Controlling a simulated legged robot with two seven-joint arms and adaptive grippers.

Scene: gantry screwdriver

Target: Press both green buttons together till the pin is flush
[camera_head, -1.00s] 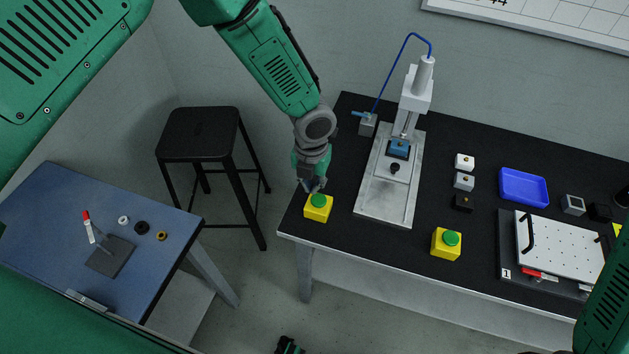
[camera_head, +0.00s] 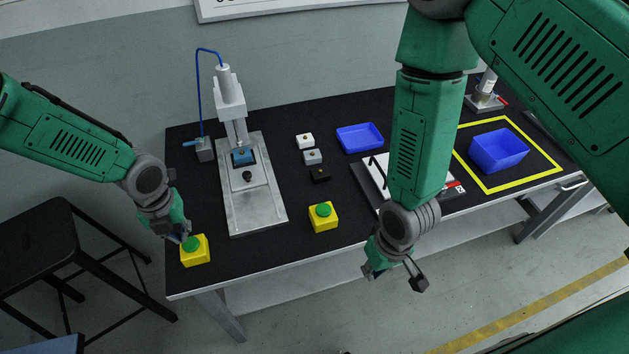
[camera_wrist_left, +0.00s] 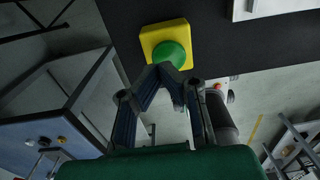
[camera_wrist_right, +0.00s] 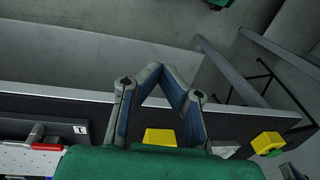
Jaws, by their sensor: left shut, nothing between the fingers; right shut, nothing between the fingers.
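The left yellow box (camera_head: 196,256) with its green button (camera_head: 190,244) sits at the table's front left corner. My left gripper (camera_head: 187,238) is shut and empty, its tips right at this button; the left wrist view shows them at the edge of the green dome (camera_wrist_left: 168,53); contact is unclear. The right yellow box (camera_head: 323,222) with its green button (camera_head: 323,209) sits farther right. My right gripper (camera_head: 418,284) is shut and empty, in front of the table edge, right of this box and apart from it. The gantry (camera_head: 231,100) stands over a blue block (camera_head: 243,157); the pin is too small to judge.
Small white, grey and black blocks (camera_head: 312,157) stand right of the gantry plate (camera_head: 256,205). A blue tray (camera_head: 360,137) lies behind them. A perforated plate is partly hidden by my right arm. A blue bin (camera_head: 497,150) sits inside a yellow outline. A black stool (camera_head: 45,238) stands left.

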